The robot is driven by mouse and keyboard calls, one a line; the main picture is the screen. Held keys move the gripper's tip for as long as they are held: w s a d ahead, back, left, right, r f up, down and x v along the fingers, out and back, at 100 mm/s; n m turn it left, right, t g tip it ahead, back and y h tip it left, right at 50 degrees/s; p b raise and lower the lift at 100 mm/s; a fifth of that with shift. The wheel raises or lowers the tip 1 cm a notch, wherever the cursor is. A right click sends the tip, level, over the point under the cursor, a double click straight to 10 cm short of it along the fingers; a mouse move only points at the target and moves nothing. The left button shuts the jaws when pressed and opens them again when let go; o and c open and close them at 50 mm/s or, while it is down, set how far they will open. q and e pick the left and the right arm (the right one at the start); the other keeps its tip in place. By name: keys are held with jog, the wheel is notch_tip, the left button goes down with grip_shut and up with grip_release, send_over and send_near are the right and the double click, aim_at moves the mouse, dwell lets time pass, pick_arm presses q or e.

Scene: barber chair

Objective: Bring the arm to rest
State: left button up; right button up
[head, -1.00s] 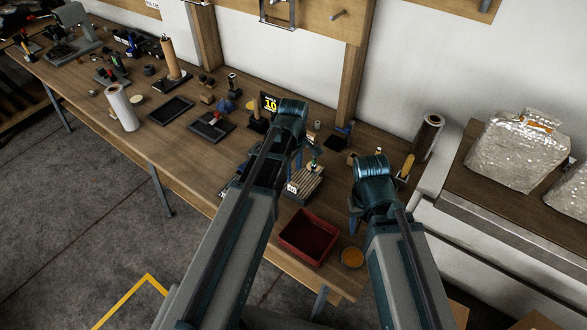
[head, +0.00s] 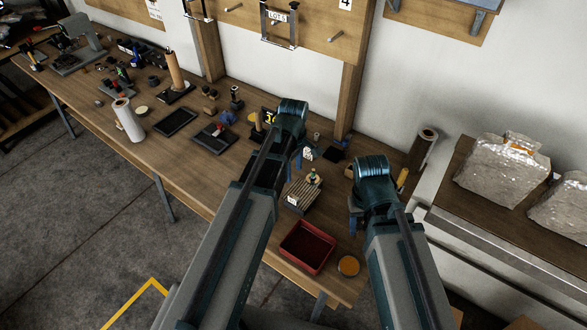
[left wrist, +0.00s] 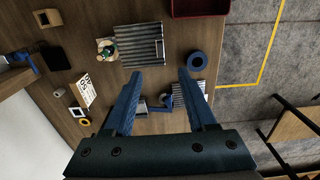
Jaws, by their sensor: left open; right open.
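My left arm reaches over the wooden bench (head: 190,170). Its gripper (head: 298,156) is mostly hidden behind its own wrist in the head view. In the left wrist view the left gripper (left wrist: 158,76) shows two blue fingers wide apart with nothing between them, above the bench top. My right gripper (head: 355,216) is largely hidden by its wrist, near the right end of the bench. Nothing shows held in it.
A red tray (head: 307,247) and an orange disc (head: 348,265) lie at the bench's near right end. A ribbed block (head: 300,194) lies between the arms. A dark roll (head: 423,147) stands by the wall. Silvery bags (head: 502,170) sit at right.

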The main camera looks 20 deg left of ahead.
dwell(0.3)
pick_arm(q)
jog(key=s+d+f+m+b, duration=0.2)
jog(key=s+d+m, duration=0.3)
jog(key=s+m, duration=0.2)
jog(key=s+d+f+m+y+b, duration=0.1)
jog(key=s+d+m, duration=0.4)
jog(key=m, duration=0.5)
jog(key=shift+s+d+f+m+b, duration=0.2)
jog(key=shift+s+f+m+b, duration=0.2)
jog(key=shift+s+f+b, duration=0.55)
